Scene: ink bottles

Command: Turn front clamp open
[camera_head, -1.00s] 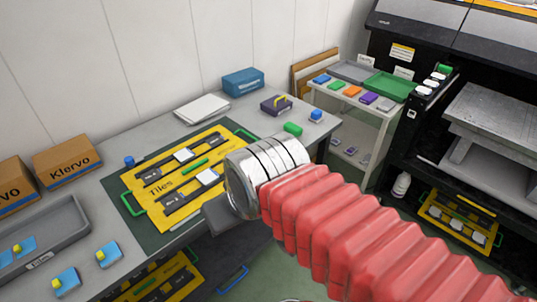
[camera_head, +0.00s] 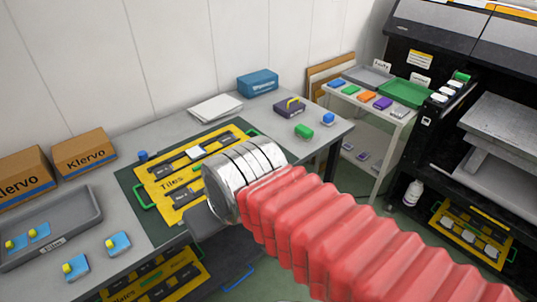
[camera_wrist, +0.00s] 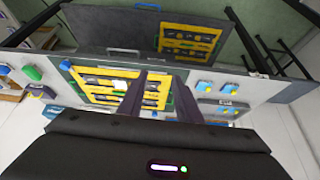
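A yellow jig (camera_head: 148,178) marked "Tiles" lies on a dark green mat on the grey table. Its rear clamp (camera_head: 170,163) is a black bar with a white block. Only the left part of the front clamp (camera_head: 183,196) shows in the head view; my wrist hides the rest, including any handle. In the wrist view the jig (camera_wrist: 92,75) lies beyond my gripper (camera_wrist: 161,76).
A grey tray (camera_head: 40,232) and blue pieces with yellow knobs stand at the left, before cardboard boxes (camera_head: 85,153). A green block (camera_head: 303,131) and a purple box (camera_head: 288,107) stand at the right. Another yellow jig (camera_head: 160,278) sits below the tabletop.

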